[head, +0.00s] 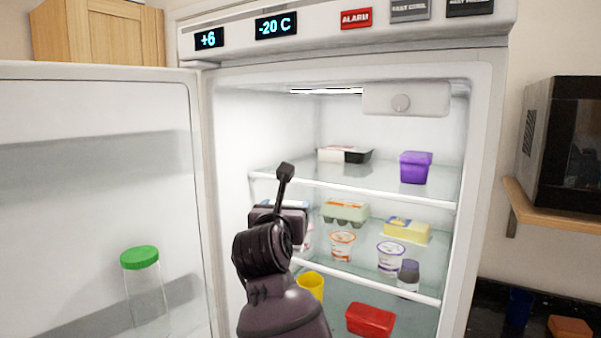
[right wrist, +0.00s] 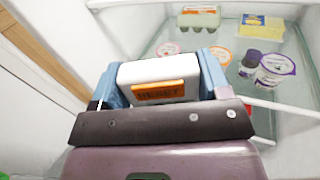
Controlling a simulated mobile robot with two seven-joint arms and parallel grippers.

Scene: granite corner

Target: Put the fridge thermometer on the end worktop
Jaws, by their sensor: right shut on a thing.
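The fridge thermometer (right wrist: 157,73), a white block with an orange panel, sits between the blue fingers of my right gripper (right wrist: 160,80) in the right wrist view. The gripper is shut on it. In the head view my right gripper (head: 280,210) is inside the open fridge, in front of the middle shelf's left side. It hides most of the thermometer there. A dark worktop (head: 487,322) shows at the lower right, outside the fridge; I cannot tell if it is the end worktop. My left gripper is not in view.
The fridge door (head: 95,100) stands open at left, with a green-lidded jar (head: 140,258) in it. Shelves hold a purple tub (head: 415,167), an egg box (head: 345,211), yogurt pots (head: 391,258) and a red box (head: 370,320). A blue cup (head: 519,308) stands on the dark worktop.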

